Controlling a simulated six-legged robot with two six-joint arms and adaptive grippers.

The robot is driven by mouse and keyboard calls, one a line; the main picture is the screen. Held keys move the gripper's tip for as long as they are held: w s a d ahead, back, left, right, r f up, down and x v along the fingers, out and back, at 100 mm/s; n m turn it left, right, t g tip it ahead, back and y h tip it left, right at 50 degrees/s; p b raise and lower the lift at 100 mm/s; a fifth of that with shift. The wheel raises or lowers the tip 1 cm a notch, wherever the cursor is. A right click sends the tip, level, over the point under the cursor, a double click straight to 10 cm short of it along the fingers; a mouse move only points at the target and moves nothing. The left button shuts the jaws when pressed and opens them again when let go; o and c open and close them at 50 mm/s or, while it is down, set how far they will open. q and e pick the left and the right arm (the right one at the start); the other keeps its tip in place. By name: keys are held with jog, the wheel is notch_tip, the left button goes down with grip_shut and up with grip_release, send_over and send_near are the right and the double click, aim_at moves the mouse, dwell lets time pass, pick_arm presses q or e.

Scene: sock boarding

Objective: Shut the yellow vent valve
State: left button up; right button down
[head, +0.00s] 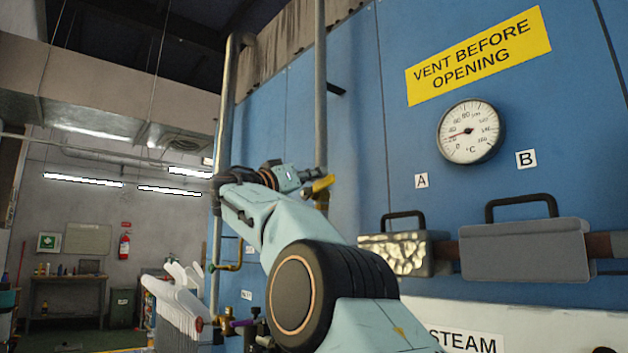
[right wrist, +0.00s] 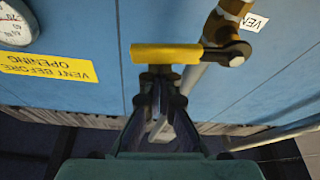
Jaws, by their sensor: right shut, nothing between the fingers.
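The yellow vent valve handle (head: 322,184) shows just past my right gripper (head: 304,176) in the head view. In the right wrist view the yellow handle (right wrist: 165,54) lies level across the picture, from a dark hub on a brass valve body (right wrist: 222,32). It sits crosswise to the grey pipe. My right gripper (right wrist: 160,78) is shut and empty, with its tips right at the handle's free half; I cannot tell whether they touch it. In the head view my arm hides most of the valve body. My left gripper is not in view.
A blue wall panel (head: 350,130) carries a dial gauge (head: 470,132) and a yellow vent sign (head: 478,55). Two handled blocks, A (head: 408,253) and B (head: 525,250), sit on the right. White foot forms (head: 180,305) stand at lower left. The vertical pipe (head: 320,90) runs above the valve.

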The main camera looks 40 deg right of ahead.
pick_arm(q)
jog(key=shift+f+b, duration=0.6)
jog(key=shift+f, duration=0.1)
pick_arm(e)
jog(key=shift+s+f+m+g, duration=0.1)
jog(key=shift+f+m+g, duration=0.2)
jog(key=shift+f+m, duration=0.4)
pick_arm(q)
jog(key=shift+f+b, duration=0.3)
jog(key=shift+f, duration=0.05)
pick_arm(e)
jog(key=shift+s+f, duration=0.1)
jog(key=shift+f, duration=0.05)
notch_tip(320, 180, up, 4)
jog(key=p, duration=0.2)
pick_arm(q)
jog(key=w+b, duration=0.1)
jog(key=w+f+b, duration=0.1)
jog(key=b, duration=0.1)
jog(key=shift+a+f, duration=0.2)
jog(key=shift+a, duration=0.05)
pick_arm(e)
jog(key=v, duration=1)
jog(key=shift+a, duration=0.1)
